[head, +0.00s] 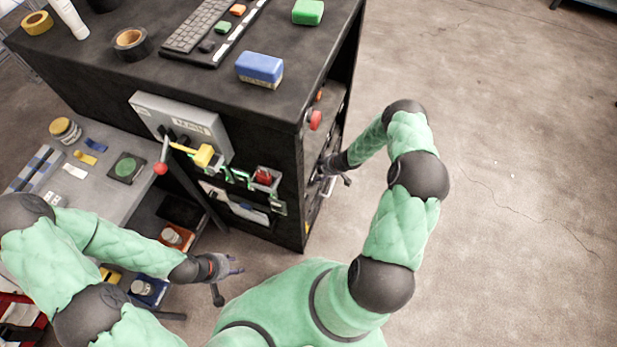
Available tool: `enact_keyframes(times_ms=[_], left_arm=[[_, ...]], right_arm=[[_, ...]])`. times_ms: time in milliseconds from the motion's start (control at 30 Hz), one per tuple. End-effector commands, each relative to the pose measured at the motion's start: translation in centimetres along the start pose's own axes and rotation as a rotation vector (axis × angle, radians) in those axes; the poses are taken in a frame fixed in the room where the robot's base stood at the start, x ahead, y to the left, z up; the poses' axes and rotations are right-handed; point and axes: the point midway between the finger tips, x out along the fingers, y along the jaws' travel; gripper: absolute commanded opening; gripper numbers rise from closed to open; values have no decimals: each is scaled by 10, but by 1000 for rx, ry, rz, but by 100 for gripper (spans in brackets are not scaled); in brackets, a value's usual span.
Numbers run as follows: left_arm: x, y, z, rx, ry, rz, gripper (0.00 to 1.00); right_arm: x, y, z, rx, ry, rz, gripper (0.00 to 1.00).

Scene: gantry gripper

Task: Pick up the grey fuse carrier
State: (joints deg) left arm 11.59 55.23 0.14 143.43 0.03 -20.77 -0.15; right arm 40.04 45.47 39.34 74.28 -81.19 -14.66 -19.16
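I cannot pick out the grey fuse carrier with certainty; it may be hidden or too small to tell. My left gripper (228,280) is low in front of the black cabinet, its fingers apart and nothing visible between them. My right gripper (331,174) is at the cabinet's right side face, partly inside the open side. Its fingers are small and partly hidden, so I cannot tell what they hold.
The black cabinet (110,75) bears a blue box (259,68), a keyboard (197,26) and tape rolls. Its front has a grey switch box (160,112) with a yellow handle (203,155). A low grey bench (105,195) stands left. Open floor (530,170) lies right.

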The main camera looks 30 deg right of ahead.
Motion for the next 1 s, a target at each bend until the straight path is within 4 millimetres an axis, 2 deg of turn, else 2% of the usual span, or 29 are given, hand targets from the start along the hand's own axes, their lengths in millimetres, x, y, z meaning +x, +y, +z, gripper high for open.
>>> enact_keyframes(times_ms=[33,333,633,900,1000], left_arm=[[4,-1,0,0,0,0,40],[10,-4,0,0,0,0,40],[29,-10,-1,0,0,0,40],[28,-10,-1,0,0,0,40],[28,-10,-1,0,0,0,40]], right_arm=[[7,0,1,-1,0,1,60],[24,0,-1,0,0,1,60],[64,-2,-3,0,0,1,60],[65,0,-4,1,-1,2,60],[65,-1,-4,1,-1,2,31]])
